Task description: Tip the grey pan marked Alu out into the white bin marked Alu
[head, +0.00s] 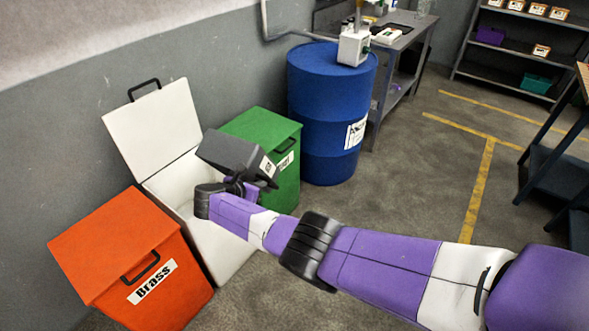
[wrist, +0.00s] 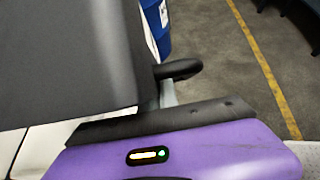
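The grey pan (head: 230,152) is held in the air, tilted, over the right side of the white bin (head: 233,253). The inside of the pan and any contents are hidden. The white bin's lid (head: 155,128) stands open against the wall; its marking is hidden. My gripper (head: 240,187) is shut on the pan, partly hidden by my arm and the pan. In the wrist view the pan (wrist: 65,60) fills the upper left as a dark grey wall.
An orange bin (head: 120,255) marked Brass stands left of the white bin, lid shut. A green bin (head: 262,130), lid shut, stands right, close to the pan. A blue drum (head: 325,100) and a grey workbench (head: 408,35) are behind.

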